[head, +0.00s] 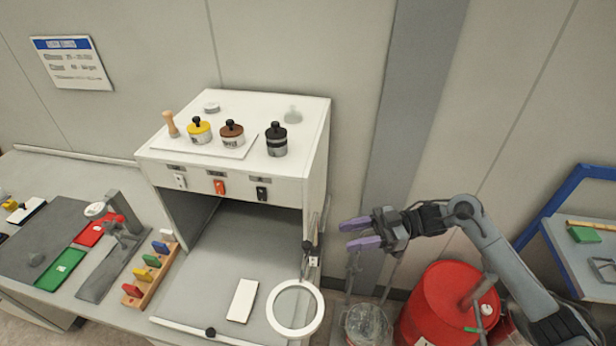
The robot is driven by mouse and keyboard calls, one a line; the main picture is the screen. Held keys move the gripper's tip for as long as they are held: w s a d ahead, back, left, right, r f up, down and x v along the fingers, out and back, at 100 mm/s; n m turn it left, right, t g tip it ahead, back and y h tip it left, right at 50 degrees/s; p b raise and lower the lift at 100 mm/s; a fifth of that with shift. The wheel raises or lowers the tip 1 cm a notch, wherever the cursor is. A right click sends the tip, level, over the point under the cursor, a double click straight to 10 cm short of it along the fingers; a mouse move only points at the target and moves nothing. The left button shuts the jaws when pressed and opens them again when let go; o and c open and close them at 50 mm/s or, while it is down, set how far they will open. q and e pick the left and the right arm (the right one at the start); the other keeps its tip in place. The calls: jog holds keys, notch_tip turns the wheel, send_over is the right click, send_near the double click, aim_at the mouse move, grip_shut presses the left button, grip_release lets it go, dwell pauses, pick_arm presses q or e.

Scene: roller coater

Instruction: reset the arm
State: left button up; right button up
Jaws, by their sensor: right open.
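My right gripper (362,233) has purple fingertips and points left. It is open and empty, with a gap between its fingers. It hangs in front of the wall, right of the white cabinet (318,165) and above a clear container (366,323). My right arm (500,258) comes in from the lower right and bends at a grey joint. My left gripper does not show in the head view.
A red drum (438,305) stands below my right arm. A blue-framed cart (553,205) is at the right edge. A round white ring (295,308) sits at the bench's right front. Weights with knobs (232,132) stand on the cabinet. A coloured rack (150,275) stands on the bench.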

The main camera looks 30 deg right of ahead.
jog(key=s+a+f+m+t+h, duration=0.25)
jog(key=s+a+f, duration=0.35)
jog(key=a+f, duration=0.35)
jog(key=s+a+f+m+t+h, duration=0.2)
jog(key=s+a+f+m+t, duration=0.15)
jog(key=s+a+f, duration=0.45)
jog(key=s+d+f+m+g+h, duration=0.3)
jog(key=s+d+m+g+h, duration=0.5)
jog(key=h, duration=0.5)
notch_tip(320, 180, up, 14)
jog(key=d+n+p, duration=0.1)
jog(key=p, duration=1.2)
jog(key=shift+w+t+p, duration=0.3)
